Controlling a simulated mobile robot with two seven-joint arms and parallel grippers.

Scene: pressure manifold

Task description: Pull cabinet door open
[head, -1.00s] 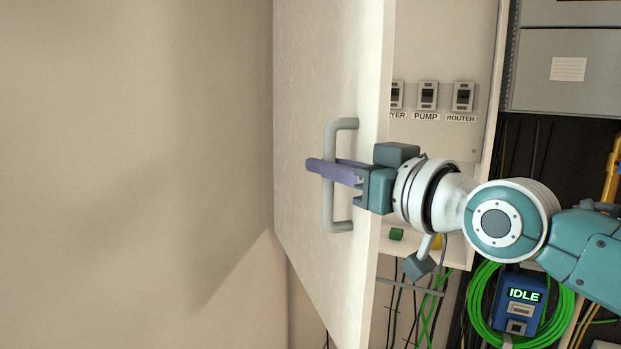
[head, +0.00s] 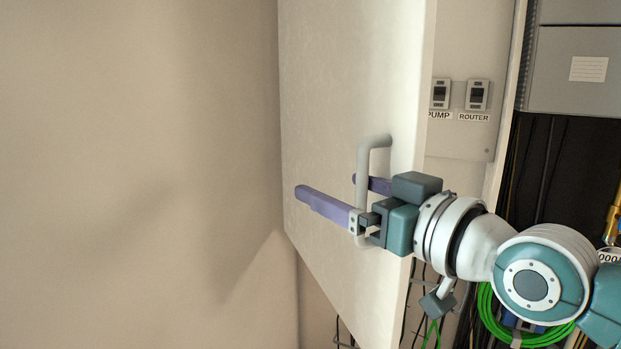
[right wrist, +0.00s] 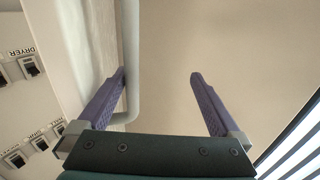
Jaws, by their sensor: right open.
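The cabinet door (head: 325,90) is a pale panel standing open, its free edge toward the right in the head view. Its grey bar handle (head: 363,160) is upright on the door face; it also shows in the right wrist view (right wrist: 132,45). My right gripper (head: 328,187) is open, its two purple fingers apart on either side of the handle bar. In the right wrist view, the gripper (right wrist: 158,75) has its left finger close beside the bar, on the door side, and its right finger clear of it. My left gripper is not in view.
Inside the cabinet are switches labelled PUMP (head: 440,95) and ROUTER (head: 477,95). A grey box (head: 570,75) is at the upper right. Green cable coils (head: 490,305) lie low behind my arm. The wall (head: 130,150) at left is bare, with free room before it.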

